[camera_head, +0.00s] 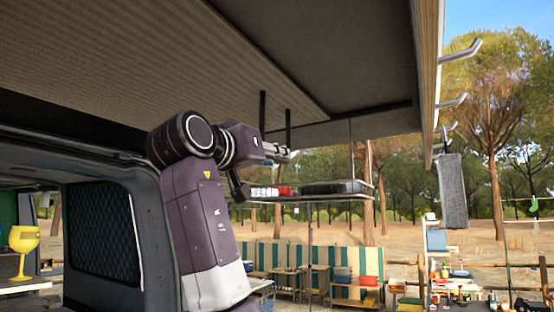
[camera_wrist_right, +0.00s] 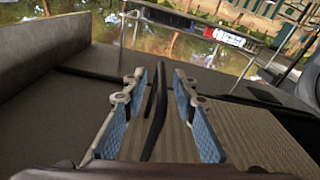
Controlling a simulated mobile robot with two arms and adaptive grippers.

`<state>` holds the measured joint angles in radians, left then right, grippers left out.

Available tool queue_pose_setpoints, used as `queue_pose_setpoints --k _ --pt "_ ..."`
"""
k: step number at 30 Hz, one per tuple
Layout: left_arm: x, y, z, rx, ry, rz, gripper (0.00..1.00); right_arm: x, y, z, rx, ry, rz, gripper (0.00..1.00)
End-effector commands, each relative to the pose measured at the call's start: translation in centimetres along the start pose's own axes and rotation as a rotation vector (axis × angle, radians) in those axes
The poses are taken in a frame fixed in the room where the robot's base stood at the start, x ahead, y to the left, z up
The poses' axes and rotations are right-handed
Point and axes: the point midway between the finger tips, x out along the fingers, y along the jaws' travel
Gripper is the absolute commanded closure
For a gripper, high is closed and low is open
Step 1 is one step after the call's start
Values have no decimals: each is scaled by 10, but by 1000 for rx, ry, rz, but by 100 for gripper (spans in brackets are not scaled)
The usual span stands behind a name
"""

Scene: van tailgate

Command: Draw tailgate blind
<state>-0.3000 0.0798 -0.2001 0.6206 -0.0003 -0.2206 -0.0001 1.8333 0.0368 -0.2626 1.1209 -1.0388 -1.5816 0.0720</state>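The tailgate blind (camera_head: 150,70) is a brown ribbed panel overhead, partly covering the dark underside of the raised tailgate (camera_head: 310,45). Ribbed material also shows in the wrist view (camera_wrist_right: 255,135). Two thin black bars (camera_head: 263,112) hang near the blind's outer edge, apparently its handle. My right gripper (camera_head: 284,153) is raised just below that edge, at the bars. In the wrist view its blue-padded fingers (camera_wrist_right: 158,80) are apart, with a dark bar (camera_wrist_right: 157,112) between them. I cannot tell whether either finger touches it. My left gripper is not in view.
A hanging shelf (camera_head: 335,188) with small items is just beyond my right gripper. A yellow goblet (camera_head: 22,245) stands at far left. Striped seating and tables (camera_head: 315,260) stand outside.

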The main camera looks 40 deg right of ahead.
Motion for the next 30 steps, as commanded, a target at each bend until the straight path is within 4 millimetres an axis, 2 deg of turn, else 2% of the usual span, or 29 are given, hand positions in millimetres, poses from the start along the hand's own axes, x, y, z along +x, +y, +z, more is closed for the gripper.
queue_pose_setpoints --k 3,9,16,20,30 --pt "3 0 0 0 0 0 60 -19 -8 6 -3 92 -6 74" --pt "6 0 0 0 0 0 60 -47 -7 14 0 212 -3 74" --pt "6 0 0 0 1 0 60 -62 -1 21 6 276 5 74" --pt "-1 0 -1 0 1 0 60 -54 1 17 5 280 8 74" --pt "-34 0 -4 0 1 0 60 -5 1 2 3 278 8 74"
